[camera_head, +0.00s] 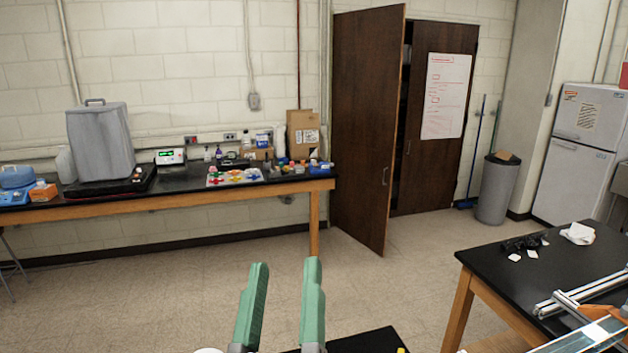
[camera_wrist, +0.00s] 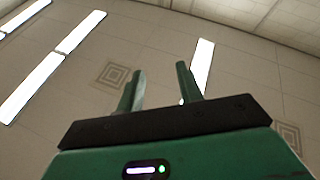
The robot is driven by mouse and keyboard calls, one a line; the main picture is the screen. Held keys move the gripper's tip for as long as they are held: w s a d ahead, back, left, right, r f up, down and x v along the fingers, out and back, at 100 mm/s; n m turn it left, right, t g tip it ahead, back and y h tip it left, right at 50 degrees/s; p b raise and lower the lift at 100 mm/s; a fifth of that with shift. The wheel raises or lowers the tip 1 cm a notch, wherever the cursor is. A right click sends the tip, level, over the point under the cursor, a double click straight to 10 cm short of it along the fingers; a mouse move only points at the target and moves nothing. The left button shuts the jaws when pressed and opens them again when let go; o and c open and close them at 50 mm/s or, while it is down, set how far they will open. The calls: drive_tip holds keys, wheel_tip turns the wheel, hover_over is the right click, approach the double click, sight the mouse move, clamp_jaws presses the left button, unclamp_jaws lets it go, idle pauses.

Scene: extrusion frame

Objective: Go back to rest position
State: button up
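My gripper (camera_head: 285,263) shows at the bottom middle of the head view, its two green fingers pointing up with a clear gap between them. In the wrist view my gripper (camera_wrist: 161,69) has its fingers apart, with only ceiling panels and lights beyond. Nothing is held between the fingers. The lower part of the gripper is cut off by the head view's bottom edge. The silver extrusion frame (camera_head: 583,291) lies on the black-topped table (camera_head: 572,261) at the right, well apart from the gripper.
A long bench (camera_head: 180,196) with a grey case (camera_head: 100,143) and small items stands along the back wall. A brown door (camera_head: 366,120) stands open. A bin (camera_head: 497,190) and fridge (camera_head: 580,150) are at the back right. Open floor (camera_head: 170,290) lies left of the gripper.

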drive_tip(key=s+d+r+m+t, duration=0.2)
drive_tip(key=s+d+r+m, duration=0.1)
drive_tip(key=s+d+r, duration=0.25)
wheel_tip(320, 180, up, 14)
drive_tip(key=a+p, duration=0.1)
drive_tip(key=p, duration=1.3)
drive_tip(key=shift+a, duration=0.25)
